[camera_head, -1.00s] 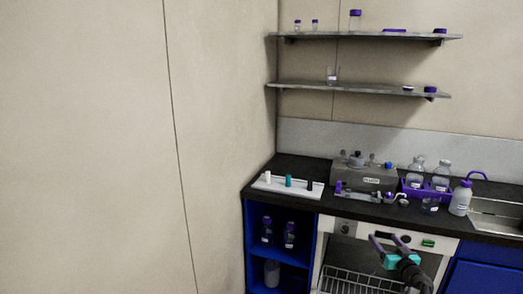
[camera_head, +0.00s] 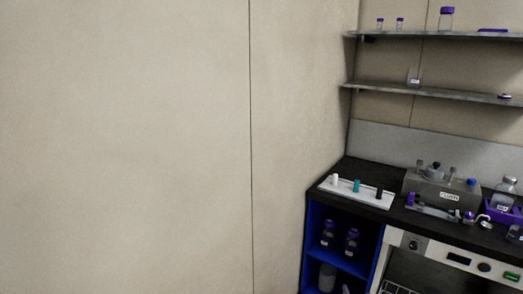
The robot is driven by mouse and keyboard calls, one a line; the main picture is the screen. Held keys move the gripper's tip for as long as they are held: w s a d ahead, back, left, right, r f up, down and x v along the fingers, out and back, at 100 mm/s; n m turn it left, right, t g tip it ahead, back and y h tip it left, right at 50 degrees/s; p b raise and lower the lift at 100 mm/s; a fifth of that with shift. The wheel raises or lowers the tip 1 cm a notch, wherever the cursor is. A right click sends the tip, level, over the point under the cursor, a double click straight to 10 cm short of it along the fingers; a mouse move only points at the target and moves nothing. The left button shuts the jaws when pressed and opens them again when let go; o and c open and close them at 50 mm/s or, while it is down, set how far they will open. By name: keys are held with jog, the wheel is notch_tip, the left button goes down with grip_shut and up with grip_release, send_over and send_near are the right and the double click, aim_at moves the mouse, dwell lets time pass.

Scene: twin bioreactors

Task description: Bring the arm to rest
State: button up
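My gripper and arm do not show in the head view now. Whether the gripper is open or shut, and whether it holds anything, is out of sight. The black bench top (camera_head: 341,173) stands in the right part of the view, with blank wall filling the left.
A white tray (camera_head: 334,190) with small coloured pieces lies on the bench beside a grey unit (camera_head: 419,186). Below are a blue open cabinet (camera_head: 315,222) with bottles and an oven-like appliance (camera_head: 411,268). Two wall shelves (camera_head: 390,34) (camera_head: 390,90) hang above. The wall (camera_head: 120,150) at left is bare.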

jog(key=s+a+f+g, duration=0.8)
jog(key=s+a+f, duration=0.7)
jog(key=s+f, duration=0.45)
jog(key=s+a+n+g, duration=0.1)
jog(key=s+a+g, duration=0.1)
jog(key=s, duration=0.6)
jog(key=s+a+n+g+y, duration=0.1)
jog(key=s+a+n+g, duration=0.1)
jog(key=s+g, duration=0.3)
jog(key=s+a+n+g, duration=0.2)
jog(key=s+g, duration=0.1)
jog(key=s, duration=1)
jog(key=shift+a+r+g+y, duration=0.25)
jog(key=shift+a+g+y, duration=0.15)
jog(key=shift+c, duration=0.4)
